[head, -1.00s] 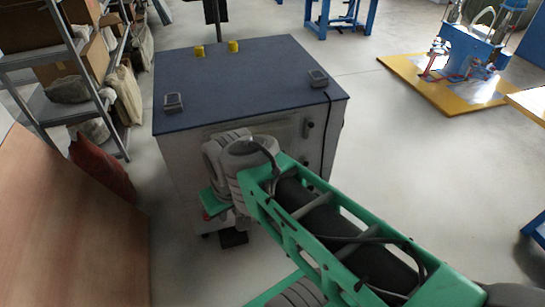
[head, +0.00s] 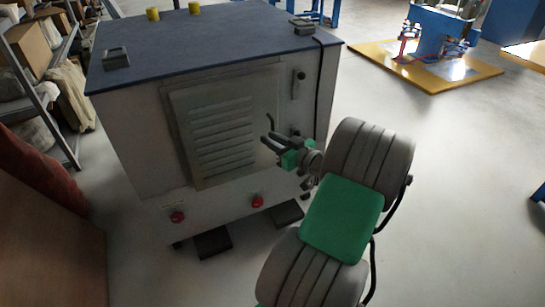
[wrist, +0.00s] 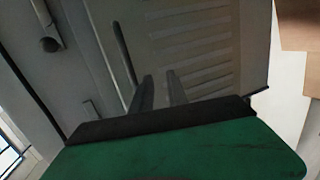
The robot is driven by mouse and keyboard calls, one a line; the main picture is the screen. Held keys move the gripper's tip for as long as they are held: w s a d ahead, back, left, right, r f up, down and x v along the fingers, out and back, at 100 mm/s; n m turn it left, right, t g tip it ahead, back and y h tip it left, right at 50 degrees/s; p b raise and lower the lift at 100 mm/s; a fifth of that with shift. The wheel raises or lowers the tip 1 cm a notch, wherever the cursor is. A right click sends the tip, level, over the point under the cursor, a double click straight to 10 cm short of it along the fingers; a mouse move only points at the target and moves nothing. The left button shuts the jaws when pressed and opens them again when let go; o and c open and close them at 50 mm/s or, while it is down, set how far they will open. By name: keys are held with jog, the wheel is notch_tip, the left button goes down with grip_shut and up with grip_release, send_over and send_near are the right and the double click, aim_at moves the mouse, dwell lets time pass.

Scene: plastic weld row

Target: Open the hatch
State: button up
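The hatch (head: 222,128) is a pale louvred panel on the front of a grey cabinet with a dark blue top. It looks closed. A thin dark bar handle (head: 271,122) stands near its right edge; in the wrist view the handle (wrist: 124,52) runs down beside my left finger. My gripper (head: 265,142) is just in front of the hatch, low by the handle. In the wrist view my two fingers (wrist: 159,76) are apart with an empty gap between them. The handle lies left of that gap, and I cannot tell whether a finger touches it.
The cabinet top (head: 200,40) carries two yellow knobs and two small grey boxes. A shelf (head: 45,90) stands left.

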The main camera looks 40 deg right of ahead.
aim_at(273, 127)
jog(key=s+d+f+m+t+h, duration=0.1)
jog(key=s+d+h, duration=0.1)
jog(key=s+d, duration=0.15)
jog(key=w, duration=0.2)
jog(key=w+b, duration=0.1)
jog(key=w, duration=0.2)
jog(key=w+d, duration=0.1)
jog(key=w, duration=0.2)
jog(key=shift+w+d+r, duration=0.1)
jog(key=shift+w+r, duration=0.1)
grip_shut()
dwell(0.7)
